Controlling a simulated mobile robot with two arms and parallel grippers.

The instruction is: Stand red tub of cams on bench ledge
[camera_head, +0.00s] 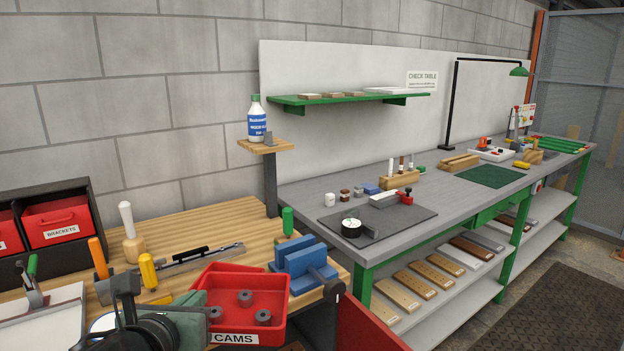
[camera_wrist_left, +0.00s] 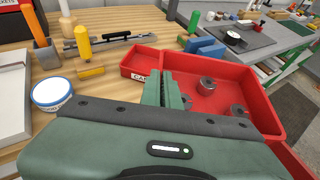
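The red tub of cams (camera_head: 275,287) is at the front right of the wooden bench, with several grey cams inside and a CAMS label on its front. The tub also shows in the wrist view (camera_wrist_left: 262,118). My left gripper (camera_wrist_left: 165,92) is at its left wall, fingers close together and seemingly closed on that wall; the fingertips are partly hidden. In the head view my left gripper (camera_head: 196,306) is beside the tub. The small wooden ledge (camera_head: 252,149) stands on a dark post behind the bench, holding a white-and-blue bottle (camera_head: 257,122) and a small grey piece. My right gripper is not in view.
A blue vise (camera_head: 302,266) stands close to the tub's right. A smaller red compartment or tray (camera_wrist_left: 143,64) adjoins the tub. A green-handled tool (camera_head: 287,222) stands between tub and ledge.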

